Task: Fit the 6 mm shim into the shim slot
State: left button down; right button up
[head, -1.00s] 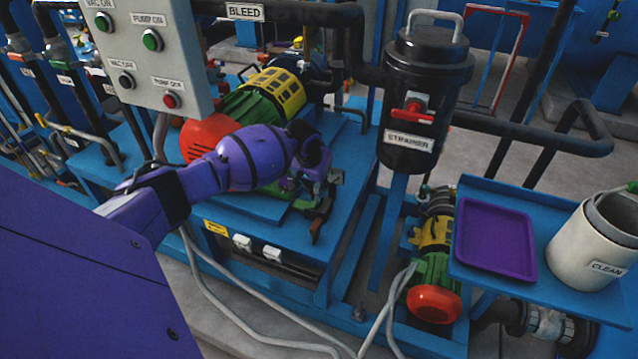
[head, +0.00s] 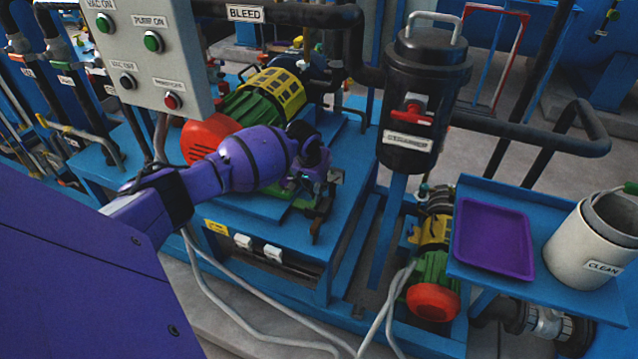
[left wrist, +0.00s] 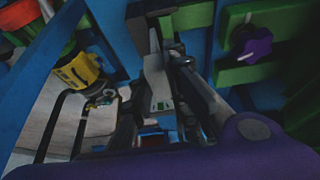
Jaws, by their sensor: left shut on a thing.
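My left gripper (head: 318,212) is low over the blue skid, beside the green and yellow machine with the red end. In the left wrist view its dark fingers (left wrist: 160,122) are shut on a thin grey plate (left wrist: 160,100) with small green and white marks, which seems to be the shim. Its thickness marking is too small to read. The fingers and wrist cover much of the plate in the head view. I cannot make out the shim slot, or tell whether the plate touches it. My right gripper is not in view.
A purple tray (head: 494,238) and a white CLEAN bucket (head: 590,245) stand on a blue shelf at right. The black strainer (head: 425,100) is right of the gripper. A control box (head: 150,60) hangs above my left arm. A purple knob (left wrist: 252,40) sits on green bars.

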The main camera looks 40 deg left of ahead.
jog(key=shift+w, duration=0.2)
pick_arm(q)
jog(key=shift+r+p, duration=0.1)
jog(key=shift+p, duration=0.2)
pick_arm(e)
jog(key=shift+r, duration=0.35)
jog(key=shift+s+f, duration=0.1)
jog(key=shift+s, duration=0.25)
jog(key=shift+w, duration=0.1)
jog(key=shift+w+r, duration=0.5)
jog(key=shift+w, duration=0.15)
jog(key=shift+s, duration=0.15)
